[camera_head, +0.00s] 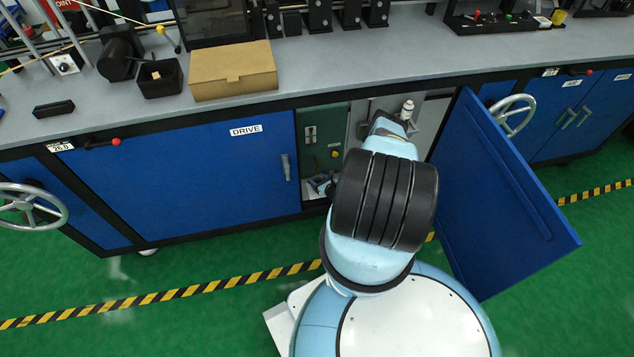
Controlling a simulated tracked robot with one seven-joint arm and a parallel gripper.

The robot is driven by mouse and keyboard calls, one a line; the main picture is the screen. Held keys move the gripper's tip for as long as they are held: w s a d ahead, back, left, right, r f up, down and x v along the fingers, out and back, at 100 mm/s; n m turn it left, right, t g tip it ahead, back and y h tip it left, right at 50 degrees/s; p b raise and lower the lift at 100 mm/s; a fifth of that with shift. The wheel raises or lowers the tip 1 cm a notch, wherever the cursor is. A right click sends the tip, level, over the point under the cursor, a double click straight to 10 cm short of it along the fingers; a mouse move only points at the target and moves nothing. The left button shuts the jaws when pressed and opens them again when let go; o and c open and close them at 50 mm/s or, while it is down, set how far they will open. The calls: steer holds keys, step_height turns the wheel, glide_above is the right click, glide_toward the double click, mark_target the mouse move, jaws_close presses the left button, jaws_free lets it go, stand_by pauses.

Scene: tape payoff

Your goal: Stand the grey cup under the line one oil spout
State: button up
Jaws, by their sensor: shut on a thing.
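My arm (388,148) reaches over the floor into the open cabinet bay to the right of the DRIVE door. Its far end goes in among the fittings there, and my gripper's fingertips are hidden behind my own arm. I cannot make out the grey cup. The line one oil spout cannot be told apart in the bay. A small white bottle-like fitting (407,110) stands just beyond and to the right of my arm's far end.
An open blue door (502,200) juts out at right, close to my arm. The closed DRIVE door (185,190) is at left. A green panel (324,130) lines the bay's left side. The grey bench top (330,65) above carries a cardboard box (233,72) and a black bin (160,80).

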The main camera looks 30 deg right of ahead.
steer(key=shift+f, duration=0.45)
steer(key=o, duration=1.1)
steer(key=shift+c, duration=0.2)
steer(key=shift+s+d, duration=0.1)
steer(key=v, duration=1.1)
steer(key=shift+s+r, duration=0.25)
steer(key=shift+s, duration=0.1)
